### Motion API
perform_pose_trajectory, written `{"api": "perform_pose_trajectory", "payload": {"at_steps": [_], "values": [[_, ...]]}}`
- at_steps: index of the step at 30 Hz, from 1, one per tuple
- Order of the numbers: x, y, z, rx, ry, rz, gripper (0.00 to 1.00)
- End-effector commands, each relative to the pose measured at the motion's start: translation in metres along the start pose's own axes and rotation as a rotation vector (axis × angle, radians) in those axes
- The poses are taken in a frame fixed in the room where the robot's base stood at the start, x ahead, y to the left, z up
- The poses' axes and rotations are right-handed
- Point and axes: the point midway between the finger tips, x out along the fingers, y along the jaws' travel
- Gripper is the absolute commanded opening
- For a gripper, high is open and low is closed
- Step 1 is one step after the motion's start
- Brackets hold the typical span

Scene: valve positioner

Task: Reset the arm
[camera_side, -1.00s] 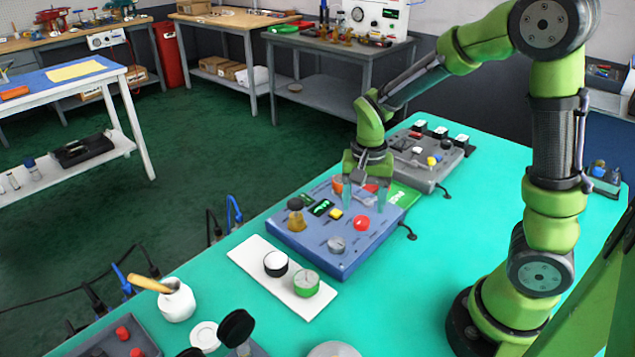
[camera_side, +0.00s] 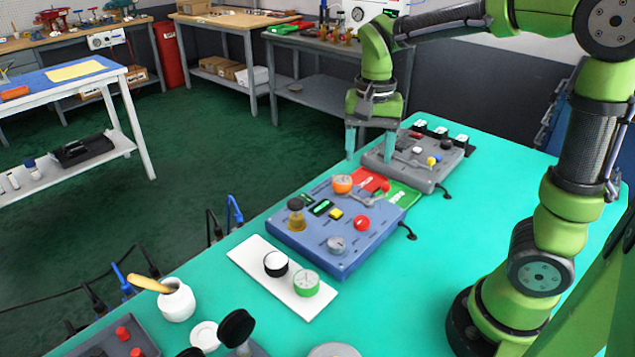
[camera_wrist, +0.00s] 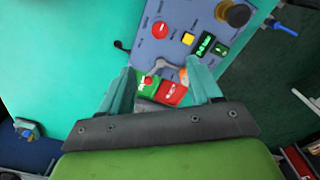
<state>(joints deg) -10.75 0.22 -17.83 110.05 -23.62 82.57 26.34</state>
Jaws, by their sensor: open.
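My gripper (camera_side: 370,150) is open and empty, raised above the far end of the teal bench, between the blue valve panel (camera_side: 300,237) and the grey panel (camera_side: 397,172). The blue panel carries an orange knob (camera_side: 342,183), a red button (camera_side: 361,223), a yellow button (camera_side: 335,214), a green-lit display (camera_side: 321,207), a grey knob (camera_side: 337,244) and a dark knob on a brass base (camera_side: 296,216). A red and green plate (camera_side: 402,195) with a grey lever beside it lies at its far edge. In the wrist view the plate (camera_wrist: 149,84) and lever (camera_wrist: 170,66) show between my open fingers (camera_wrist: 166,82).
A white board (camera_side: 262,262) with a black-rimmed and a green round part lies in front of the blue panel. A white pot (camera_side: 177,302) with a wooden handle stands at the front left. The bench's right side (camera_side: 430,290) is clear. Cables hang off the left edge.

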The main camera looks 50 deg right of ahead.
Motion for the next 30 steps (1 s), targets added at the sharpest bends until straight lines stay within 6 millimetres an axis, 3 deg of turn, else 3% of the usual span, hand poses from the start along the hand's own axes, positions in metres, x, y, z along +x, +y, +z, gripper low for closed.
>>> {"api": "perform_pose_trajectory", "payload": {"at_steps": [5,12,18,23,30], "values": [[0.009,-0.004,0.006,-0.134,0.010,-0.040,0.63],[-0.004,0.005,0.060,-0.456,0.114,-0.303,0.63],[-0.017,0.023,0.098,-0.616,0.283,-0.472,0.63],[-0.023,0.034,0.111,-0.631,0.359,-0.524,0.63],[-0.030,0.037,0.111,-0.621,0.387,-0.538,0.63]]}}
